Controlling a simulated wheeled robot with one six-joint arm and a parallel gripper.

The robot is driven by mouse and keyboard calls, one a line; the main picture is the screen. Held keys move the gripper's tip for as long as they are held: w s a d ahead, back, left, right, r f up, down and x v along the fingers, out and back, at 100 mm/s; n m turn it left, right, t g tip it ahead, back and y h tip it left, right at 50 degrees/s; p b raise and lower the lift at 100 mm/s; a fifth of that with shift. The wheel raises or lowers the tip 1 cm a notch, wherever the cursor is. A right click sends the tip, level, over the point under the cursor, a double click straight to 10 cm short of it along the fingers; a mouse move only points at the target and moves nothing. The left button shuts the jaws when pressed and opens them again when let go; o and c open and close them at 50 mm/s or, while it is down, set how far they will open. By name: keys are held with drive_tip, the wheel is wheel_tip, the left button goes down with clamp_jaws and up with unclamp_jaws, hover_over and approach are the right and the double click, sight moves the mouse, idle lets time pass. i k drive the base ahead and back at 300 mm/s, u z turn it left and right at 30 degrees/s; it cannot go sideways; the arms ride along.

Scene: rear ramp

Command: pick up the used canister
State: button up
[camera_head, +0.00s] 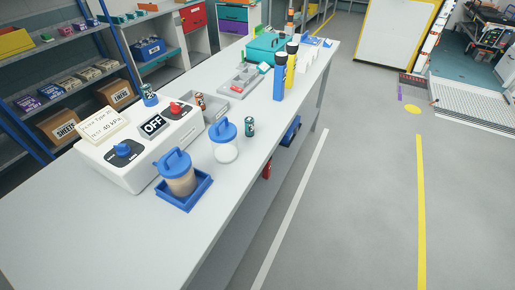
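Two clear canisters with blue handled lids stand upright on the long grey workbench (75,225). The nearer canister (180,184), filled with a tan-brown content, stands in a blue square tray (190,201) in front of the white machine. The other canister (225,153) looks empty or pale inside and stands directly on the bench, a little behind and to the right. No label shows which one is the used canister; the brown-filled one looks used. My gripper is not in view.
A white machine (135,172) with an OFF display, a blue knob and a red knob stands behind the canisters. A small dark can (249,127) stands just right of the clear canister. Near-left bench is clear. Open floor (360,200) lies to the right.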

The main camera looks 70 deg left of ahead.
sight(175, 166)
drive_tip(key=i, duration=0.75)
drive_tip(key=u, duration=4.1)
drive_tip(key=i, duration=0.9)
drive_tip(key=u, duration=0.7)
